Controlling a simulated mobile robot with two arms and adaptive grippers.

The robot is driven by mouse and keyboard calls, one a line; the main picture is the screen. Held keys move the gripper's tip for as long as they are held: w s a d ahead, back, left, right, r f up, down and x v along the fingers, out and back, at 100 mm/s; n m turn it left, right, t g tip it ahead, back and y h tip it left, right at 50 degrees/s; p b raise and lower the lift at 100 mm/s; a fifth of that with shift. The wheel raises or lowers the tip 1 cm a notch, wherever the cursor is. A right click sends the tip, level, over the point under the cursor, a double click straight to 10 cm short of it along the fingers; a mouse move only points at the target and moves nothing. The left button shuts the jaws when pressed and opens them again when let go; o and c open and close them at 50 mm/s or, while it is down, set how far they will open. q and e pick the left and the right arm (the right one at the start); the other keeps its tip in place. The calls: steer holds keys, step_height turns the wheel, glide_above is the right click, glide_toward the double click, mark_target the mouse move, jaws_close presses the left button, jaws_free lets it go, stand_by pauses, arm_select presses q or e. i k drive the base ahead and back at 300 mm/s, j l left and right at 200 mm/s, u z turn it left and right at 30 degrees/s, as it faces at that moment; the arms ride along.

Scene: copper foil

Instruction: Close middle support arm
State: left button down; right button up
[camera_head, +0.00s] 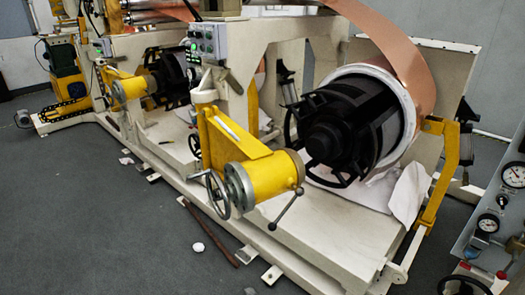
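A yellow support arm (232,142) is mounted on the cream machine frame near the middle of the view. It ends in a yellow cylinder (274,176) with a grey flange, a handwheel (217,195) and a lever handle (287,209). The arm sticks out toward the front, and its cylinder is apart from the black hub (335,138) of the copper foil roll. Another yellow support arm (130,88) stands farther left, close to a second black hub (172,76). Neither of my grippers is in view.
Copper foil (385,45) runs up from the right roll. A yellow bracket (442,170) and a gauge panel (500,215) stand at right. A control box (208,40) sits above the arm. A brown bar (215,238) lies along the base. The grey floor (90,220) at front left is mostly clear.

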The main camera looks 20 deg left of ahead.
mark_target(254, 174)
steer(key=j+z, duration=0.1)
steer(key=z, duration=0.25)
steer(key=j+z, duration=0.15)
steer(key=z, duration=0.25)
steer(key=i+j+z, duration=0.1)
steer(key=z, duration=0.25)
steer(key=j+z, duration=0.2)
steer(key=j, duration=0.25)
steer(key=k+j+z, duration=0.15)
steer(key=j, duration=0.25)
steer(key=j+z, duration=0.2)
steer(key=j, duration=0.25)
steer(key=k+j+z, duration=0.2)
steer(key=j, duration=0.2)
steer(key=j+z, duration=0.15)
steer(key=j, duration=0.25)
steer(key=k, duration=0.05)
